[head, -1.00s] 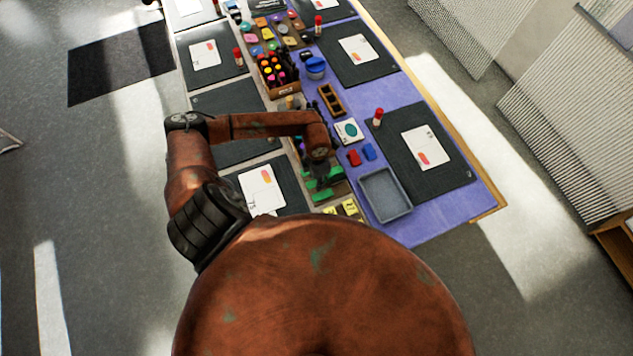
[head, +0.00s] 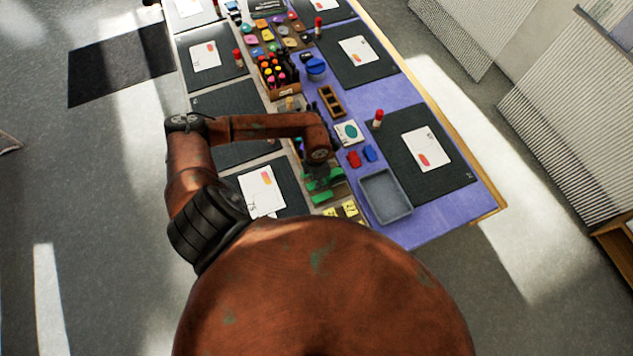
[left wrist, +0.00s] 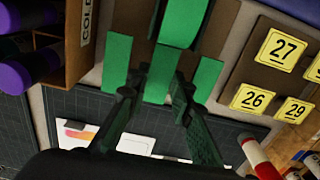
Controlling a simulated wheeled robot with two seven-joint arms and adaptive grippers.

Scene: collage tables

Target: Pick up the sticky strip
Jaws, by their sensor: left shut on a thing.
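Several flat green strips lie on a brown board near the front of the table; one shows at the left (left wrist: 117,62), one at the right (left wrist: 207,78) and one at the top (left wrist: 181,22) in the left wrist view. My left gripper (left wrist: 157,88) is shut on the middle green strip (left wrist: 160,72), which stands between its two fingers. In the head view my left gripper (head: 320,172) is over the board, and the green strips (head: 325,196) are partly hidden by it and the arm. My right gripper is not in view.
Yellow number cards (left wrist: 254,98) lie on a brown board beside the strips. A cardboard box (left wrist: 75,50) with purple-ended items stands at the left in the wrist view. A grey tray (head: 386,217), red and blue blocks and a dark mat (head: 450,160) lie to the right.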

